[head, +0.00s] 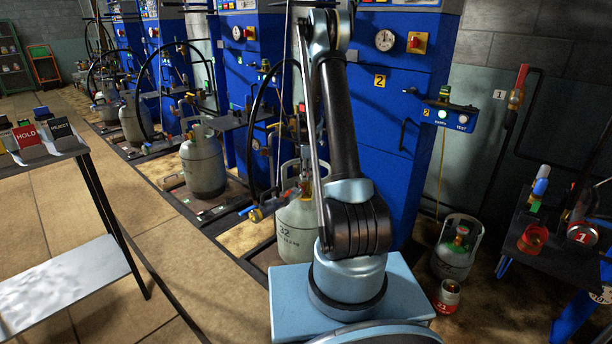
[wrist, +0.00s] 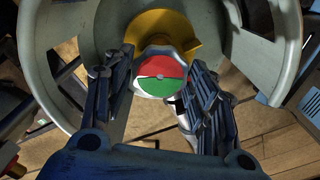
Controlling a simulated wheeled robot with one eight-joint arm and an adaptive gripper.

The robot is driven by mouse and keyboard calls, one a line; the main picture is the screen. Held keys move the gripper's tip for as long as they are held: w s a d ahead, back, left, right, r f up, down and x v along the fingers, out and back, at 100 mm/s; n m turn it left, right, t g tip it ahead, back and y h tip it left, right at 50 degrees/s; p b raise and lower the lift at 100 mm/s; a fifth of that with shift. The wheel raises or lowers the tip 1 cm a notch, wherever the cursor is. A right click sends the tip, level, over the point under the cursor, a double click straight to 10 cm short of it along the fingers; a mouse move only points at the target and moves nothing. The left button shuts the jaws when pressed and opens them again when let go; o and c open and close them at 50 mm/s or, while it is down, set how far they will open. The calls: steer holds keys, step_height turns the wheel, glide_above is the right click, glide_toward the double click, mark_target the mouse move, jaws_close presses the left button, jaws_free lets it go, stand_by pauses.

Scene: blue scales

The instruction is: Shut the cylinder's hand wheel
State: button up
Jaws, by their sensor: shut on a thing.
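The hand wheel (wrist: 160,72) shows in the wrist view, with a round cap half red and half green. A yellow part (wrist: 184,28) lies behind it, inside the cylinder's grey collar (wrist: 50,75). My gripper (wrist: 162,77) has one dark finger on each side of the wheel and is shut on it. In the head view a grey cylinder (head: 297,232) marked 32 stands just behind my arm, partly hidden by it. My gripper cannot be made out clearly there.
Blue cabinets (head: 395,110) stand in a row, with more grey cylinders (head: 203,165) in front. A small cylinder (head: 456,248) stands on the floor at right, beside a dark table (head: 545,262). A sign-topped stand (head: 60,150) is at left.

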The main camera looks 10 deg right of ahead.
steer(key=m, duration=0.4)
steer(key=shift+m, duration=0.4)
steer(key=m, duration=0.3)
steer(key=shift+w+m, duration=0.1)
steer(key=shift+m, duration=0.2)
steer(key=m, duration=1)
steer(key=shift+m, duration=0.4)
steer(key=m, duration=0.3)
steer(key=shift+m, duration=0.3)
steer(key=m, duration=0.3)
steer(key=shift+m, duration=2)
